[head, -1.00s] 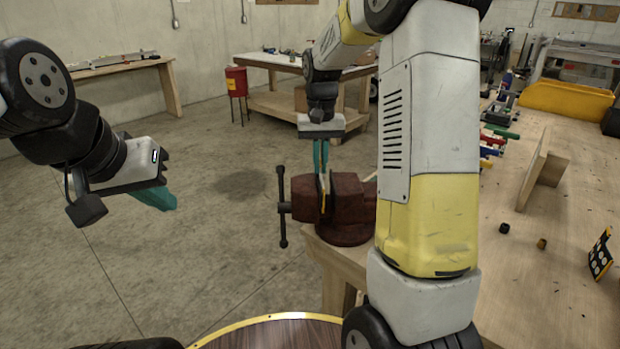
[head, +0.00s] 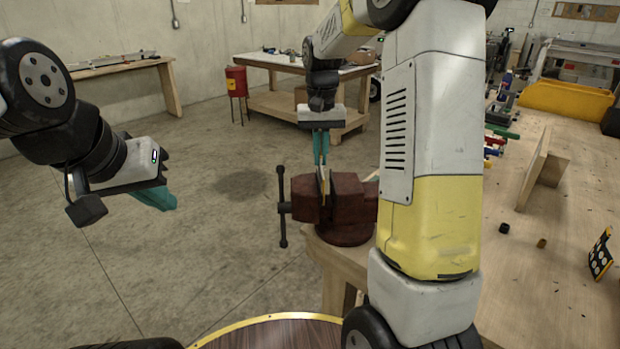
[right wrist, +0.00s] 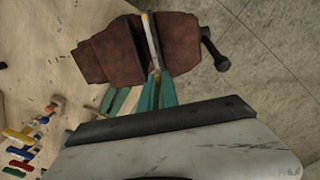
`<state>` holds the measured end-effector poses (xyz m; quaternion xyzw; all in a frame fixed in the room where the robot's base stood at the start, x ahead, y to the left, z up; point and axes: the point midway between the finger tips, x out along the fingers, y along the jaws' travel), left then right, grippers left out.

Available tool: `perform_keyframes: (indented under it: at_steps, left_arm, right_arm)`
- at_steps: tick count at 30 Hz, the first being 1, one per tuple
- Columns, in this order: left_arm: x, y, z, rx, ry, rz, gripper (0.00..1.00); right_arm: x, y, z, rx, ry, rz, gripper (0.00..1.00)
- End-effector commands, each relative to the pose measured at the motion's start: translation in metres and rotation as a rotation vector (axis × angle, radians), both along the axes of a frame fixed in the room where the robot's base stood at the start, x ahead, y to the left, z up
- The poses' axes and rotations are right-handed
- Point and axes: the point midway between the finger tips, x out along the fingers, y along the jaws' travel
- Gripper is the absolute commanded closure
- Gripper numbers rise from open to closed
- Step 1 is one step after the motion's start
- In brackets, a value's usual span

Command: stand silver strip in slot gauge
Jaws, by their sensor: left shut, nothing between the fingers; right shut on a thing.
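The silver strip (right wrist: 152,42) shows in the right wrist view as a thin bright piece with a yellow end, lying along the gap between the jaws of a red-brown vise (right wrist: 115,45). In the head view the strip (head: 323,186) sits upright at the vise (head: 345,205). My right gripper (head: 321,163) is above the vise, its teal fingers shut on the strip's upper end. My left gripper (head: 172,205) is shut and empty, out over the floor at left. A black plate with pale spots and a yellow edge (head: 601,256) stands on the bench at far right; I cannot tell if it is the slot gauge.
The wooden bench (head: 500,300) runs along the right with an upright board (head: 535,170), small dark and brown pieces, and coloured clamps (head: 495,140). A yellow bin (head: 565,100) is farther back. My right arm hides part of the bench. Floor at left is clear.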

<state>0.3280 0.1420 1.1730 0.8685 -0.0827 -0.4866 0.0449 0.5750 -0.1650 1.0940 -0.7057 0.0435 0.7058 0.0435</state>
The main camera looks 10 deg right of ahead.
Motion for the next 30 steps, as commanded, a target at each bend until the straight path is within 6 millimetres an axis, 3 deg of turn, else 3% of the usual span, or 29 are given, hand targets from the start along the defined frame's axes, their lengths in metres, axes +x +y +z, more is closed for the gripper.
perform_keyframes:
  at_steps: [30]
  left_arm:
    - [0.000,0.000,0.000,0.000,0.000,0.000,1.00]
  right_arm:
    - [0.000,0.000,0.062,0.001,-0.002,0.000,1.00]
